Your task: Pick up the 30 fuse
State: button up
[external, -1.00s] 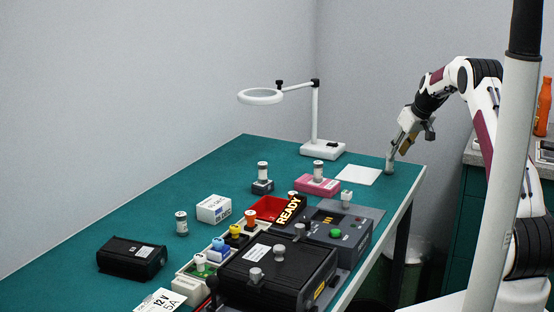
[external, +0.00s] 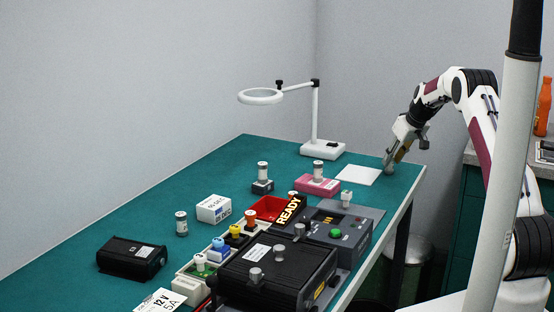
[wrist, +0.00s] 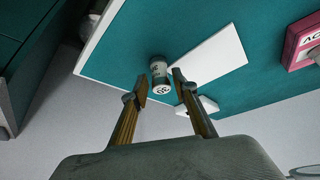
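A small white-and-grey cylindrical fuse (wrist: 159,72) stands near the table's far right corner, beside a white card; its marking is too small to read. My gripper (wrist: 161,86) is open, with one finger on either side of the fuse in the wrist view and small gaps showing. In the external view my gripper (external: 392,163) is low at that corner and mostly covers the fuse. Other similar fuses stand on the table: one on the mat (external: 181,223), one on a dark block (external: 263,171) and one on the pink block (external: 318,170).
The white card (external: 358,175) lies flat next to the fuse. A magnifier lamp (external: 322,149) stands behind it. The table edge is close by the fuse.

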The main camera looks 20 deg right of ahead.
aim_at(389, 169)
jog(key=shift+x, duration=1.6)
grip_shut()
